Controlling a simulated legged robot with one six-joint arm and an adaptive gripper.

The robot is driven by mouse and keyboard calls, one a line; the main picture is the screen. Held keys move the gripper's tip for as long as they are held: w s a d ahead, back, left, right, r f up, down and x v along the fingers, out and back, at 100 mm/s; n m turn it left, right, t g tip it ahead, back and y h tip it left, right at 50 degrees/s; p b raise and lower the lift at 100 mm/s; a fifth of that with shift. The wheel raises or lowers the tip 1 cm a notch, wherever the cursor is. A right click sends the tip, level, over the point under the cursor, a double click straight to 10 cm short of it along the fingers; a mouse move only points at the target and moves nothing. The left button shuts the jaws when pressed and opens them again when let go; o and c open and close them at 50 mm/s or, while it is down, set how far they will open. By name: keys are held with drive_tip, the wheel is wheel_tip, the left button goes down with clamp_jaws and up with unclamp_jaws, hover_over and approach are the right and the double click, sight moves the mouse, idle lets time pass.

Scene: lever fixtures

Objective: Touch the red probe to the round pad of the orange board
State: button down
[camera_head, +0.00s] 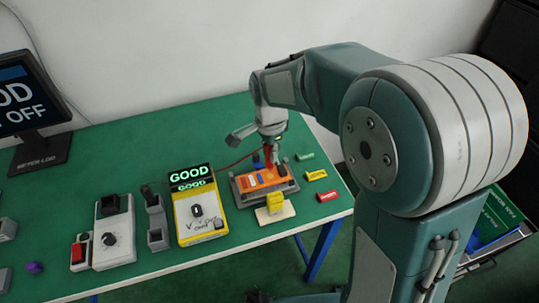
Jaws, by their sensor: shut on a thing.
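The orange board (264,180) lies in a grey fixture on the green table, right of the yellow meter. The red probe (267,158) hangs from my gripper (270,146), tip down, over the back part of the board. A red cable (235,162) runs from it to the left. My gripper is shut on the probe. The round pad cannot be made out at this size, and I cannot tell whether the tip touches the board.
The yellow meter (199,223) reads GOOD on its display. A yellow block (275,204) stands on a pale plate in front of the board. Green, yellow and red tags (316,175) lie to the right. A black probe holder (156,222) and switch boxes (113,233) stand left.

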drive_tip(key=shift+r, duration=2.25)
drive_tip(key=shift+s, duration=0.15)
